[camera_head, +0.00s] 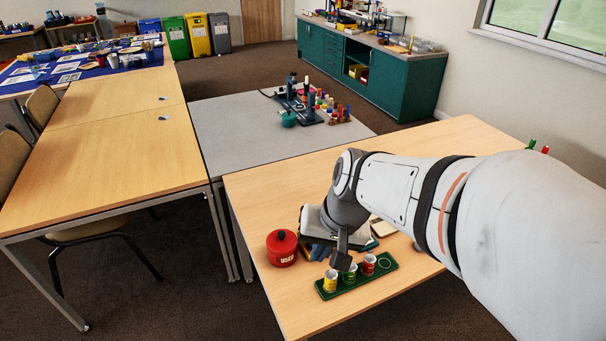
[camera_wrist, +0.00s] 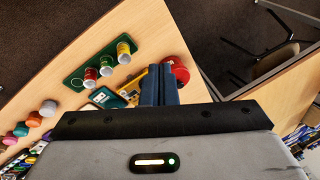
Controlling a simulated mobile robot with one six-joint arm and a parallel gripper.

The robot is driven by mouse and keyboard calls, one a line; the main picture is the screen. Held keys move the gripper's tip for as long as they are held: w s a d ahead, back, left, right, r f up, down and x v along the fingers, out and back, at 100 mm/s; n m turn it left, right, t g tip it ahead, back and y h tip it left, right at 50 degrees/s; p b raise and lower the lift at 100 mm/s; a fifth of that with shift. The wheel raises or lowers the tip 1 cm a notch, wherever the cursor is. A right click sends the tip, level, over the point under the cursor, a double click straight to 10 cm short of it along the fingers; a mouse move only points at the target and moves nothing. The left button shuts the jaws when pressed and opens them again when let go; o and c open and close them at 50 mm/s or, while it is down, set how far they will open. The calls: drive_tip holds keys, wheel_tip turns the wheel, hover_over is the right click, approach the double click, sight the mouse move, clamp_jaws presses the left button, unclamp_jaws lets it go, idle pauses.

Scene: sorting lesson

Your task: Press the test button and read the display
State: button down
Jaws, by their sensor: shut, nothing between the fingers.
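My gripper (camera_head: 341,256) is shut and empty, pointing down over the front table behind the green tray. In the wrist view its dark fingers (camera_wrist: 160,84) are together, in front of a yellow device (camera_wrist: 132,92) and partly covering it. A dark teal panel with a pale screen-like face (camera_wrist: 105,97) lies beside the yellow part. I cannot read any display, make out a test button, or tell whether the fingertips touch the device. In the head view my arm and gripper mostly hide this device.
The green tray (camera_head: 328,293) holds yellow (camera_head: 331,281), green (camera_head: 349,273) and red (camera_head: 368,265) cylinders, with an empty ring at its right end. A red pot marked "USED" (camera_head: 282,248) stands left. Several coloured pots (camera_wrist: 48,107) line the table. The table's front-left corner is clear.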

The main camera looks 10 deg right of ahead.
drive_tip(key=w+d+f+m+t+y, duration=0.2)
drive_tip(key=w+f+m, duration=0.1)
drive_tip(key=w+m, duration=0.3)
drive_tip(key=w+d+f+m+t+y, duration=0.1)
drive_tip(key=w+d+f+m, duration=0.15)
drive_tip(key=w+m, duration=0.4)
drive_tip(key=w+d+f+m+t+h+b, duration=0.1)
drive_tip(key=w+d+f+m+t, duration=0.2)
drive_tip(key=w+d+f+m, duration=0.3)
drive_tip(key=w+d+m, duration=0.1)
drive_tip(key=d, duration=0.2)
drive_tip(key=shift+w+d+h, duration=0.15)
drive_tip(key=shift+w+h, duration=0.05)
drive_tip(key=shift+h, duration=0.2)
drive_tip(key=shift+f, duration=0.1)
wheel_tip(320, 180, down, 8)
drive_tip(key=b, duration=0.6)
drive_tip(key=shift+r, duration=0.25)
drive_tip(key=shift+f+b, duration=0.6)
drive_tip(key=shift+b, duration=0.3)
drive_tip(key=shift+f, duration=0.1)
drive_tip(key=shift+f+b, duration=0.35)
drive_tip(key=shift+b, duration=0.3)
